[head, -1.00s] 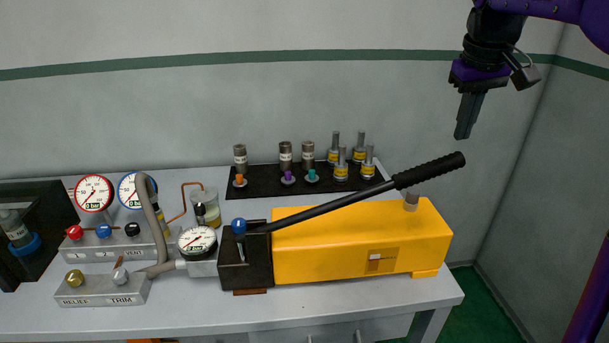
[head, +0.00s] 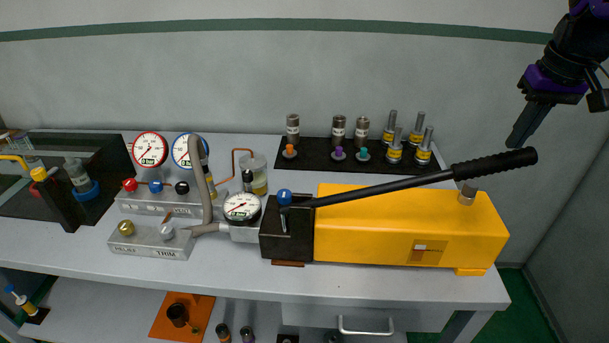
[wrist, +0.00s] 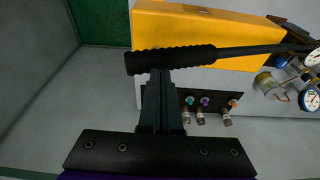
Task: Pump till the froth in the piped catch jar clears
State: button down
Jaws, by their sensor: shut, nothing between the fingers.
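The yellow hand pump (head: 400,228) sits on the bench with its black lever (head: 400,188) slanting up to the right to a ribbed grip (head: 495,163). A clear catch jar (head: 254,172) stands behind the pump's gauge (head: 242,207), joined to a copper pipe; it holds yellowish liquid with a paler layer above. My gripper (head: 517,142) is shut and empty, at the grip's end in the head view. In the wrist view my gripper (wrist: 158,80) points at the grip (wrist: 175,58), its tips seeming close to it; I cannot tell whether they touch.
Red-rimmed (head: 150,149) and blue-rimmed gauges read 0 bar above a valve block (head: 165,204). A relief and trim block (head: 150,242) stands in front. A black mat (head: 290,163) with several fittings lies behind the pump. The room right of the bench is free.

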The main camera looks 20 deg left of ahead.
aim_at(522, 156)
jog(key=shift+f, duration=0.4)
jog(key=shift+f, duration=0.1)
jog(key=shift+w+d+f+b, duration=0.1)
jog(key=shift+d+f+b, duration=0.15)
jog(key=shift+f+b, duration=0.5)
jog(key=shift+w+d+f+b, duration=0.1)
jog(key=shift+d+f+b, duration=0.25)
jog(key=shift+f, duration=0.65)
jog(key=shift+d+f+b, duration=0.15)
jog(key=shift+f+b, duration=0.45)
jog(key=shift+f, duration=0.4)
jog(key=shift+w+d+f+b, duration=0.1)
jog(key=shift+d+f+b, duration=0.15)
jog(key=shift+f+b, duration=0.65)
jog(key=shift+w+d+f+b, duration=0.15)
jog(key=shift+f+b, duration=0.3)
jog(key=shift+f, duration=0.8)
jog(key=shift+s, duration=0.1)
